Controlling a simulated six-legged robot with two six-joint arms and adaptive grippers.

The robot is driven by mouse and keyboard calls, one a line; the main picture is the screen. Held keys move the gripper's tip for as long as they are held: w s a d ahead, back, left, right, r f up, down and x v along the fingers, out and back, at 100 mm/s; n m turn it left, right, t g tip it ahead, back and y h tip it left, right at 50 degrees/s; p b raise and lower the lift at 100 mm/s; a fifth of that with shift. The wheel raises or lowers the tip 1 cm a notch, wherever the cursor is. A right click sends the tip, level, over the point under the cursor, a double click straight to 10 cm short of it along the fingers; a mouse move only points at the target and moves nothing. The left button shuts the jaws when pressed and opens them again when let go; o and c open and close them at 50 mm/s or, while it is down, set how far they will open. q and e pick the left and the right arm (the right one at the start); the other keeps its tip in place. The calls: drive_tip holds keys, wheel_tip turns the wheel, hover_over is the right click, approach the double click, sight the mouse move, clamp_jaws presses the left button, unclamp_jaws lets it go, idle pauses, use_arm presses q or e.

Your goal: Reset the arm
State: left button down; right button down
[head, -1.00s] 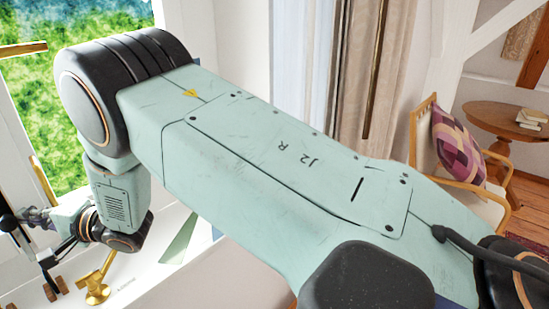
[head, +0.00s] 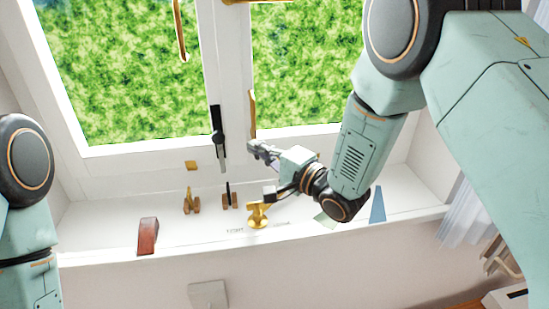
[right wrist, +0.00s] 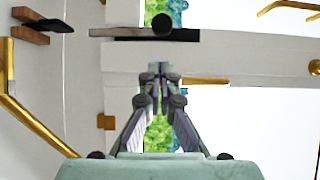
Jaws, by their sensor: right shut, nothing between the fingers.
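My right arm is pale green and black and comes in from the right in the head view. Its right gripper (head: 256,150) is in front of the window, above the white sill (head: 100,238). In the right wrist view the fingers (right wrist: 158,75) come together with nothing between them. Part of my left arm (head: 25,200) shows at the left edge of the head view; its gripper is out of frame.
On the sill are a red-brown wedge (head: 148,236), brass pieces on wooden blocks (head: 191,201), a brass fitting (head: 258,217) and a blue triangular piece (head: 378,206). A black window handle (head: 217,130) is left of the right gripper. A curtain (head: 470,215) hangs at right.

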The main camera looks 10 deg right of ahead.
drive_tip(key=s+d+f+h, duration=0.1)
drive_tip(key=s+d+f, duration=0.1)
drive_tip(key=f, duration=0.1)
drive_tip(key=s+d+f+n+g+h, duration=0.1)
drive_tip(key=s+f, duration=0.2)
drive_tip(key=f, duration=0.1)
drive_tip(key=s+d+f+g+h, duration=0.1)
drive_tip(key=s+d+f+h, duration=0.1)
drive_tip(key=s+f, duration=0.1)
drive_tip(key=shift+s+d+f, duration=0.25)
drive_tip(key=shift+d+f, duration=0.05)
drive_tip(key=shift+f, duration=0.4)
drive_tip(key=s+d+f+n+g+h, duration=0.3)
drive_tip(key=s+d+f+g, duration=0.1)
drive_tip(key=s+f, duration=0.5)
drive_tip(key=s+d+f+n+g+h, duration=0.2)
drive_tip(key=s+d+f+n+g, duration=0.15)
drive_tip(key=s+f, duration=0.65)
drive_tip(key=s+d+n+g+h, duration=0.25)
drive_tip(key=s+g, duration=0.25)
drive_tip(key=s, duration=1.1)
wheel_tip(320, 180, down, 18)
drive_tip(key=b, duration=1.8)
drive_tip(key=shift+w+a+y, duration=0.3)
drive_tip(key=shift+w+y, duration=0.15)
drive_tip(key=shift+r, duration=0.1)
